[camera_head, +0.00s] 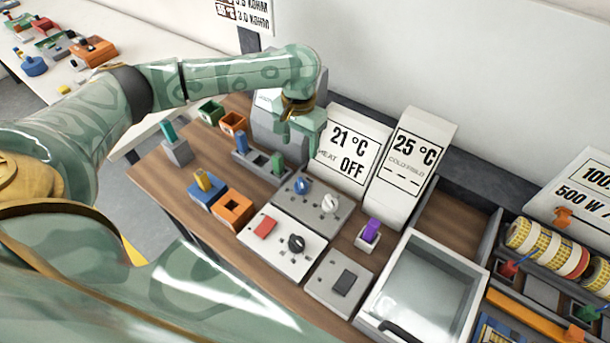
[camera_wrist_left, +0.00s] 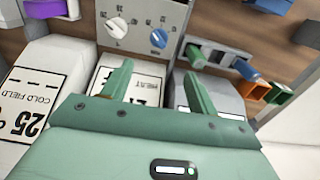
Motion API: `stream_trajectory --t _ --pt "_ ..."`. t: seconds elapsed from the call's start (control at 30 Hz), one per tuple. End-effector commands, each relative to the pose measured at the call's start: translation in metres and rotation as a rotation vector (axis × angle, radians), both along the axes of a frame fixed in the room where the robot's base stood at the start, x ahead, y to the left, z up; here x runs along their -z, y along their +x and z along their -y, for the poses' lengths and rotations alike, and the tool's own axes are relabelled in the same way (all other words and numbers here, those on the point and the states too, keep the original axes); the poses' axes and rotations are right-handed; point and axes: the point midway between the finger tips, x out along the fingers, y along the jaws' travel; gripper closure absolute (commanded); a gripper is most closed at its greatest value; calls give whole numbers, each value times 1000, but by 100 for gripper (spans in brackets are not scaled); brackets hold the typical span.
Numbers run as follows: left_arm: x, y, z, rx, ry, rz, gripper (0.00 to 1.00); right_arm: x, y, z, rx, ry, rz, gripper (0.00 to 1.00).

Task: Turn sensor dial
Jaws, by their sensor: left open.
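A grey control panel (camera_head: 316,203) on the wooden bench carries a blue dial (camera_head: 302,186) and a white dial (camera_head: 329,203). In front of it, a white panel (camera_head: 275,252) has a black dial (camera_head: 296,243) and a red switch (camera_head: 265,228). I cannot tell which one is the sensor dial. My left gripper (camera_head: 301,138) is open and empty, above and behind the grey panel, near the displays. In the left wrist view, its fingers (camera_wrist_left: 158,86) point toward the blue dial (camera_wrist_left: 158,38) and white dial (camera_wrist_left: 116,28), apart from both. My right gripper is out of view.
Display signs reading "21 °C HEAT OFF" (camera_head: 347,150) and "25 °C COLD FIELD" (camera_head: 410,165) stand behind the panels. A purple-topped block (camera_head: 369,234), a glass-topped tray (camera_head: 425,285) and a grey switch box (camera_head: 340,284) lie rightward. Coloured blocks, including an orange one (camera_head: 234,209), stand left.

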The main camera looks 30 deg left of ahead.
Motion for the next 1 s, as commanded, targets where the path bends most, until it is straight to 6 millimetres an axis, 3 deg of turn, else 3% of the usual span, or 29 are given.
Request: stream_trajectory --t 0.2,0.4,0.6,0.8,1.0 --pt "46 -1 1 2 -2 -5 41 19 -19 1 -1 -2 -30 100" --pt "100 -1 1 4 -1 -5 41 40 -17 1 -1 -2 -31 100" --pt "140 -1 2 7 -1 -2 41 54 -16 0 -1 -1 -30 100" --pt "158 -1 2 7 -2 0 41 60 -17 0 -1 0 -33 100" --pt "160 -1 2 7 -2 1 41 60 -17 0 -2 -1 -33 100"
